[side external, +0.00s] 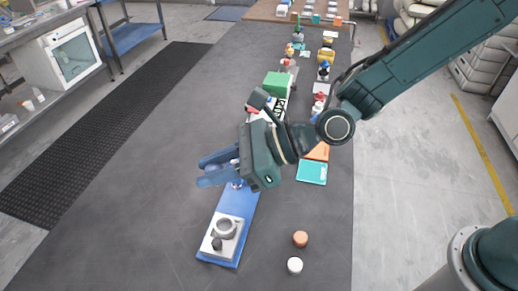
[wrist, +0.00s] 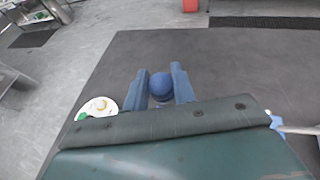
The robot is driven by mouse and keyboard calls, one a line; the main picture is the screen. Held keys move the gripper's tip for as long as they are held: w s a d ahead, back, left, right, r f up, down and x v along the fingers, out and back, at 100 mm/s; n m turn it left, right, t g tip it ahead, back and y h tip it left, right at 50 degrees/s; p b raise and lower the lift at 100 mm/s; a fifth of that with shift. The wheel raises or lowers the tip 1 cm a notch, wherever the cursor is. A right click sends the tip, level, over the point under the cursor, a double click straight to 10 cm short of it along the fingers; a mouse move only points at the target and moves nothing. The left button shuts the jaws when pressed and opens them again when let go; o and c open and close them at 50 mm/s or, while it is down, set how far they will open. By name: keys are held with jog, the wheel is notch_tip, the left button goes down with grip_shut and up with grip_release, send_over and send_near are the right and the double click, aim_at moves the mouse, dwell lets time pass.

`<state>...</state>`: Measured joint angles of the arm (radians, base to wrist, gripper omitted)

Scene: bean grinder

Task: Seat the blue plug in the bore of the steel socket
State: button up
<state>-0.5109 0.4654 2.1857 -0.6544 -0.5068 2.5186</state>
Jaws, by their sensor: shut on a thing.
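In the wrist view the blue plug (wrist: 161,84) has a rounded blue top and sits between the two blue fingers of my gripper (wrist: 158,82), which is shut on it. In the side view my gripper (side external: 208,174) is at the far end of a blue mat (side external: 246,200), with its fingers pointing left. The plug cannot be made out clearly there. The steel socket (side external: 226,228) is a round grey ring on a pale square plate (side external: 213,246) at the near end of the mat, apart from my gripper. The inside of its bore is hard to see.
An orange-brown round piece (side external: 300,239) and a white round piece (side external: 295,265) stand right of the mat. A teal book (side external: 312,172), a green box (side external: 278,83) and several small items line the table's right side. The dark table's left is clear.

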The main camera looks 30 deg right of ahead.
send_over(216, 226)
jog(key=d, duration=0.2)
jog(key=f, duration=1.2)
jog(key=shift+s+a+f, duration=0.15)
jog(key=shift+s+f, duration=0.1)
jog(key=shift+f, duration=0.1)
jog(key=shift+f, duration=1.9)
jog(key=o, duration=0.7)
jog(key=shift+s+f, duration=0.1)
jog(key=shift+s+d, duration=0.1)
jog(key=shift+d, duration=0.15)
jog(key=shift+v, duration=5.85)
jog(key=shift+r, duration=0.25)
